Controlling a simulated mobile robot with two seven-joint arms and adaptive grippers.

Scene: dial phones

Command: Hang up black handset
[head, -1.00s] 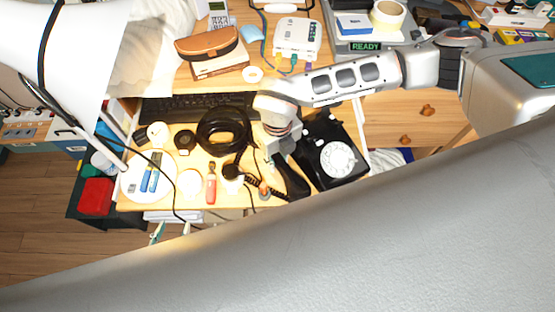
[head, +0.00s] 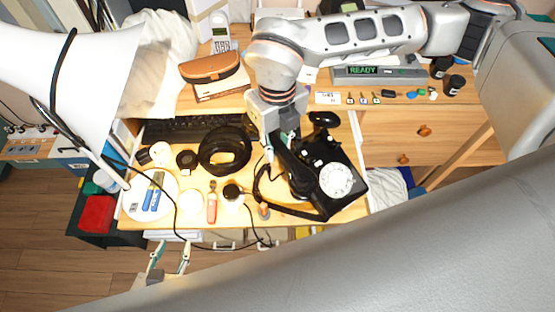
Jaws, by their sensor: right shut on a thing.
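The black dial phone (head: 357,184) with its white dial (head: 337,180) sits on the wooden desk at the right of the cluttered area. My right gripper (head: 281,140) reaches down from above and is shut on the black handset (head: 294,168). The handset is beside and over the left part of the phone, tilted. Black on black hides whether it touches the phone. Its black cord (head: 283,207) loops along the desk's front edge to the phone. My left gripper (head: 168,258) is low at the left, in front of the desk, open and empty.
A black cable coil (head: 224,151) and a keyboard (head: 195,128) lie left of the phone. A white plate with tools (head: 135,205), a red-handled tool (head: 212,208) and a lamp (head: 95,70) stand further left. Small items lie on the raised shelf behind.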

